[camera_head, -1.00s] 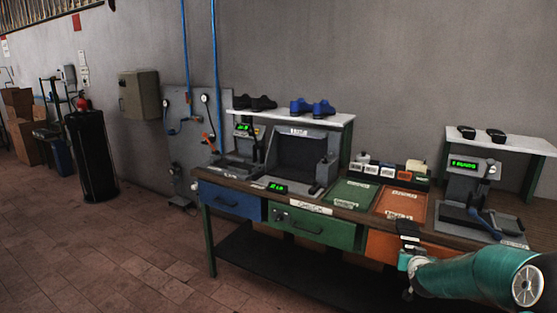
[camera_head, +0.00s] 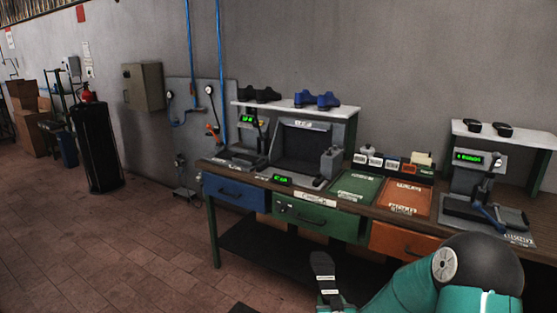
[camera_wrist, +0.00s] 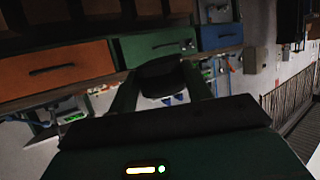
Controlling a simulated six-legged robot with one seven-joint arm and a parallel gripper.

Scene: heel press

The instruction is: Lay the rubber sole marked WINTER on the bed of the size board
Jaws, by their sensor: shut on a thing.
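A dark sole (camera_head: 322,268) with pale labels stands nearly upright in front of the bench, its writing too small to read. My gripper (camera_head: 332,303) is shut on its lower end, at the bottom edge of the head view. In the wrist view the dark sole (camera_wrist: 160,76) sits between the two green fingers of my gripper (camera_wrist: 163,92), with drawers beyond it. I cannot tell which fixture is the size board. A grey fixture with a blue lever (camera_head: 484,212) is at the bench's right, and a green panel (camera_head: 353,188) and an orange panel (camera_head: 404,197) lie in the middle.
The bench has blue (camera_head: 235,193), green (camera_head: 315,217) and orange (camera_head: 402,240) drawers. A dark press-like unit (camera_head: 302,147) stands at the back left, under a shelf (camera_head: 300,109) with shoes. Small boxes (camera_head: 391,164) line the back. Open floor lies left of the bench.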

